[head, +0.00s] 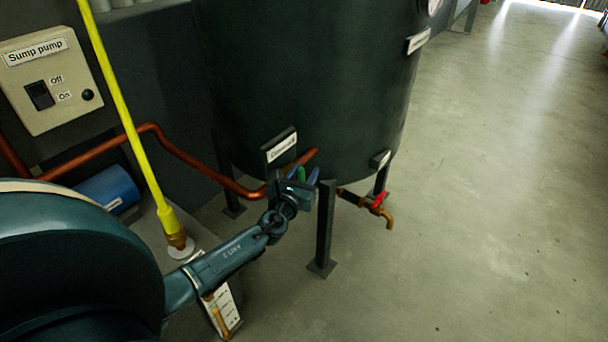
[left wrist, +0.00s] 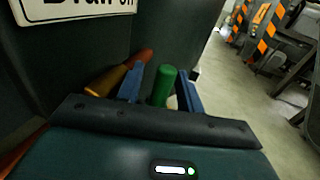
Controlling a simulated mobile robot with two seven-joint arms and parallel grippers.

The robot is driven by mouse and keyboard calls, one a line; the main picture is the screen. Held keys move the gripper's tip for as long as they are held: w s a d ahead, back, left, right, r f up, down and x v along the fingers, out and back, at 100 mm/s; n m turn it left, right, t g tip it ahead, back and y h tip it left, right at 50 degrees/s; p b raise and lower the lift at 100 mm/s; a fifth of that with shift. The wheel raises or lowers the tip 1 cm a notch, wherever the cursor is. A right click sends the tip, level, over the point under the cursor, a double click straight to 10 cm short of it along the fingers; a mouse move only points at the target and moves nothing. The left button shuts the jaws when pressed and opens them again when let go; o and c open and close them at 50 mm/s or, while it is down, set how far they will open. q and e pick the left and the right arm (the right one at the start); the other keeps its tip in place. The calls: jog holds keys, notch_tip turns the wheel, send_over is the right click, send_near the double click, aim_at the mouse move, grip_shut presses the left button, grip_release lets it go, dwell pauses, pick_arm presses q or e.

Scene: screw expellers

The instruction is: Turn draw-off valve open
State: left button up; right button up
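The draw-off valve's green handle (head: 301,173) is low on the dark tank, below a white label (head: 282,147). In the left wrist view the green handle (left wrist: 163,86) stands between my two blue fingers, under a sign partly reading "Draw off" (left wrist: 75,6). My left gripper (head: 301,175) is open around the handle; it also shows in the left wrist view (left wrist: 160,88). A narrow gap shows on the handle's left side; contact on its right side is unclear. The valve body is mostly hidden by my gripper. My right gripper is not in view.
A copper pipe (head: 192,164) runs to the tank (head: 310,80) beside the valve. A tank leg (head: 325,225) stands just right of my gripper. A brass tap with a red handle (head: 379,201) sits farther right. A yellow pole (head: 130,120) rises at left. The floor at right is clear.

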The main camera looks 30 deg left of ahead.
pick_arm(q)
jog(key=shift+c, duration=0.3)
grip_shut()
